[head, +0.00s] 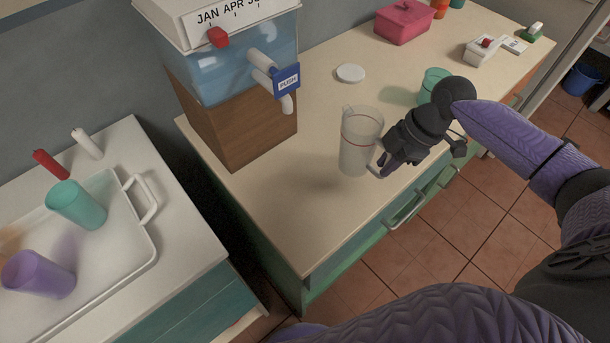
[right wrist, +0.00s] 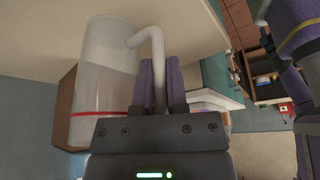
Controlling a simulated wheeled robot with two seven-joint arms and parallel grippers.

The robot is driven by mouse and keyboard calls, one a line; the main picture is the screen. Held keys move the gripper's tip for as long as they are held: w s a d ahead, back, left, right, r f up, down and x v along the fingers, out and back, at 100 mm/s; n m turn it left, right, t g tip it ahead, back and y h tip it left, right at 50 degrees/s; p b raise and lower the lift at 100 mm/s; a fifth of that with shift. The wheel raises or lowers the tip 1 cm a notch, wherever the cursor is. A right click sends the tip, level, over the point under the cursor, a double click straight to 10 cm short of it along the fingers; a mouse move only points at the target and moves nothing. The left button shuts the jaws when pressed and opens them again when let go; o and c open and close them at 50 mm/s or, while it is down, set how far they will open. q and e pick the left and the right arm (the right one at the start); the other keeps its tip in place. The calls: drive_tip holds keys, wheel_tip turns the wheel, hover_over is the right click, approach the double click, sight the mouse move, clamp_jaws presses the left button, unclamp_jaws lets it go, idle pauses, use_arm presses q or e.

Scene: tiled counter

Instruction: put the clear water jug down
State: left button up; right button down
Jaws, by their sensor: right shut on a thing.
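The clear water jug (head: 357,140), with a thin red line around it, is upright over the cream counter (head: 280,220) in the head view. A soft shadow lies apart from its base, to the left, so it looks raised a little above the counter. My right gripper (head: 385,166) is shut on the jug's handle from the right. In the right wrist view the jug (right wrist: 103,70) fills the left side, and its pale handle (right wrist: 156,60) runs between the purple fingers of my right gripper (right wrist: 159,82).
A water dispenser (head: 240,85) on a wooden base stands left of the jug. A white lid (head: 350,73) and teal cup (head: 433,84) are behind it. A pink box (head: 404,20) is farther back. The counter's front left is clear. A tray (head: 110,235) with cups lies left.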

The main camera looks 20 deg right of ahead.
drive_tip(key=w+a+f, duration=0.1)
drive_tip(key=a, duration=0.3)
drive_tip(key=w+a+f+b, duration=0.1)
drive_tip(key=a, duration=0.3)
drive_tip(key=w+a+f, duration=0.1)
drive_tip(key=a, duration=0.4)
drive_tip(key=shift+w+f+b, duration=0.1)
drive_tip(key=shift+f+b, duration=0.2)
drive_tip(key=shift+b, duration=0.05)
drive_tip(key=c, duration=0.7)
unclamp_jaws()
drive_tip(key=shift+o, duration=0.2)
drive_tip(key=p+v, duration=0.3)
drive_tip(key=v, duration=0.9)
drive_tip(key=shift+p, duration=0.35)
